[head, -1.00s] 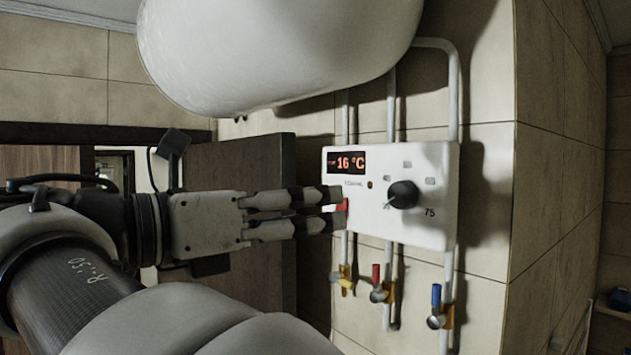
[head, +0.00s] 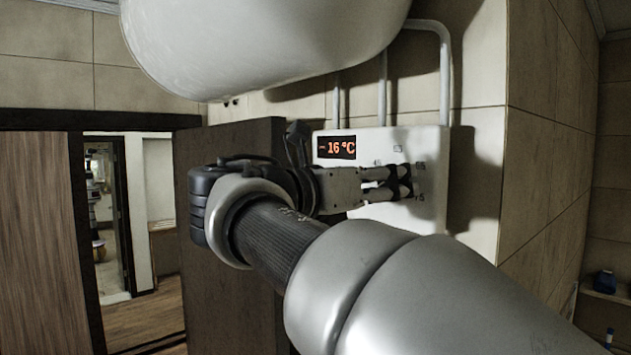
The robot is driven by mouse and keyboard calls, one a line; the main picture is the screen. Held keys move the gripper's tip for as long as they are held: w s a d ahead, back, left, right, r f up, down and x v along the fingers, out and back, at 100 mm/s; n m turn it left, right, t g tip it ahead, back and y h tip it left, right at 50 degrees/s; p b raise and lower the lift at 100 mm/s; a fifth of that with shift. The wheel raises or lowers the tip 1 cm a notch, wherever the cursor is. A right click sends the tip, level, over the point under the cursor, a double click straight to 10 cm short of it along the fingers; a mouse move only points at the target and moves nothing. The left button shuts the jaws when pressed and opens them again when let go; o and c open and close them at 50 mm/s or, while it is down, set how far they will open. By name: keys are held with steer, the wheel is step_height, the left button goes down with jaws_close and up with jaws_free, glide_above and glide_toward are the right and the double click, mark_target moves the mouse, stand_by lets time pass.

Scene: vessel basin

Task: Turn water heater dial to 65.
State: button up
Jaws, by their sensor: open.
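The white water heater control box (head: 425,150) is on the tiled wall, right of centre. Its lit display (head: 337,148) shows orange digits reading 16 °C, with a small dash before them. My gripper (head: 404,181) is in front of the box, pointing right, with its fingers over the dial's area. The fingers are open with a narrow gap between them. The dial is hidden behind or between the fingers, so its pointer and any contact cannot be seen. Part of the scale marks shows above and right of the fingers. The box's lower part is covered by my arm.
The white tank (head: 265,40) hangs above the box, with grey pipes (head: 445,75) running between them. A dark door panel (head: 230,150) stands left of the box, beside an open doorway (head: 110,220). A shelf (head: 605,293) with a blue bottle is at the far right.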

steer(key=shift+w+d, duration=0.15)
steer(key=shift+d, duration=0.05)
steer(key=shift+c, duration=0.4)
steer(key=c, duration=1)
